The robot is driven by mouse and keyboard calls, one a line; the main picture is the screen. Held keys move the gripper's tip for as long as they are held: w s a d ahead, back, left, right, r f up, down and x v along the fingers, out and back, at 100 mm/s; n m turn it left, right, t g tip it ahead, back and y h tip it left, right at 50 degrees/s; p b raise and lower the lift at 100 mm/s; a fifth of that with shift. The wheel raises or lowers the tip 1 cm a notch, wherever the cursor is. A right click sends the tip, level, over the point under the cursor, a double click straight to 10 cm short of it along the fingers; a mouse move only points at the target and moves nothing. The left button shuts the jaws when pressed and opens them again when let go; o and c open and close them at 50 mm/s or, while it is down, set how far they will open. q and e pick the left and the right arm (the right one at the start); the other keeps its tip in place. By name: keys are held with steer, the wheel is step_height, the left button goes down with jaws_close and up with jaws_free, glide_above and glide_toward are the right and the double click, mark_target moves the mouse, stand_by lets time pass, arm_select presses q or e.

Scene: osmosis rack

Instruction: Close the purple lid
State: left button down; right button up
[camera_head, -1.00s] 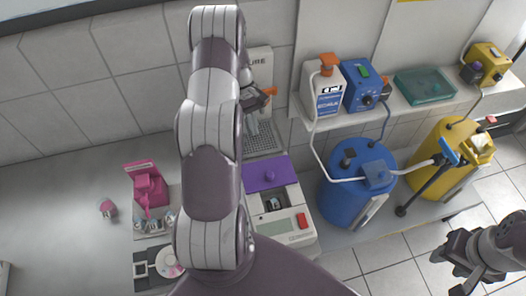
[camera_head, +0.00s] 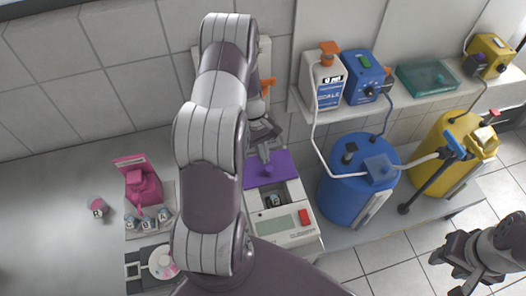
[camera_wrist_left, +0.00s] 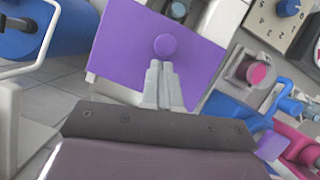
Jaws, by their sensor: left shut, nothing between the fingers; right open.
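The purple lid (camera_head: 283,166) with its round knob is at the back of a white machine (camera_head: 285,238). The machine's opening (camera_head: 273,200) in front of the lid is uncovered, with a small dark-and-light item inside. My left gripper (camera_head: 264,158) is shut and empty, with its fingertips at the lid's back part, near the knob. In the left wrist view the lid (camera_wrist_left: 120,42) fills the upper middle, and the shut fingertips (camera_wrist_left: 161,66) appear just below the knob (camera_wrist_left: 165,45); contact cannot be told. My right gripper (camera_head: 449,274) is open and empty at the lower right, over the floor.
A pink device (camera_head: 141,187) with several small vials stands left of the machine. A blue drum (camera_head: 345,200) is close on its right, a yellow drum (camera_head: 450,160) beyond. A shelf above carries a white scale box (camera_head: 325,82) and a blue box (camera_head: 364,78).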

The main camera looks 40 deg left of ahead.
mark_target(271, 179)
arm_select(q)
steer(key=s+d, duration=0.2)
steer(key=d, duration=0.1)
steer(key=s+d, duration=0.3)
steer(key=shift+d, duration=0.2)
steer(key=shift+s, duration=0.15)
